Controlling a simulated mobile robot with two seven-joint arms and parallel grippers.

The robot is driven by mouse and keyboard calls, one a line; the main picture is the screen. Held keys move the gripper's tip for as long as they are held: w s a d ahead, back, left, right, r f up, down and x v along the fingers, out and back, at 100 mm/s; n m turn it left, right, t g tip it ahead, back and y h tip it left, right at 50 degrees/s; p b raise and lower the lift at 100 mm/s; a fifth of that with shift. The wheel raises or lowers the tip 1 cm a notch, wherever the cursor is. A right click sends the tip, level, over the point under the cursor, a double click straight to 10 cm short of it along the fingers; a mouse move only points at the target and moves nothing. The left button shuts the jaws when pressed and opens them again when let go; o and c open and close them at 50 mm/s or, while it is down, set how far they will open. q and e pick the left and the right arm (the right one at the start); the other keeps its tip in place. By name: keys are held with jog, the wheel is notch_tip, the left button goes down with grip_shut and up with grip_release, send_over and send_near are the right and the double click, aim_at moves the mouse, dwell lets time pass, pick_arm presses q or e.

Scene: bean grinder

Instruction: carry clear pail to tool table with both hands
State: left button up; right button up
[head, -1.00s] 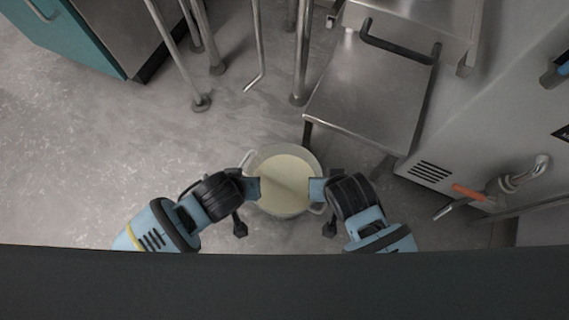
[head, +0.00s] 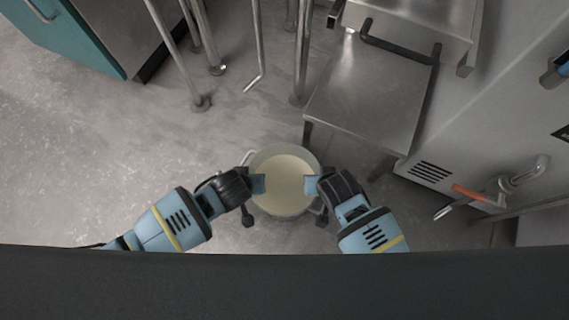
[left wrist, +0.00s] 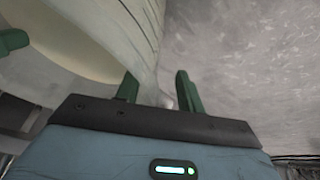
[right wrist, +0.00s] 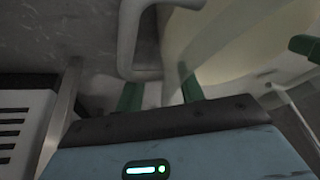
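The clear pail (head: 286,152) stands upright on the floor, with cream-coloured contents and a loop handle on each side. My left gripper (head: 253,193) is at its left rim, and my right gripper (head: 317,194) is at its right rim. In the left wrist view the green fingers (left wrist: 158,92) are apart, with the pail wall (left wrist: 145,35) beside and partly behind them. In the right wrist view the fingers (right wrist: 160,95) are also apart. Contact at the fingertips is hard to tell.
A low metal step (head: 370,100) with a dark bar stands just beyond the pail to the right. A grey machine (head: 465,140) with an orange-handled tap (head: 472,194) is further right. Metal legs (head: 205,60) and a teal cabinet (head: 90,40) are at the back. Floor at left is clear.

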pick_arm(q)
jog(key=shift+c, duration=0.2)
pick_arm(e)
jog(key=shift+c, duration=0.2)
pick_arm(q)
grip_shut()
pick_arm(e)
grip_shut()
dwell(0.6)
pick_arm(q)
jog(key=shift+w+d+r, duration=0.1)
jog(key=shift+r, duration=0.05)
pick_arm(e)
jog(key=shift+w+r, duration=0.15)
jog(key=shift+r, duration=0.05)
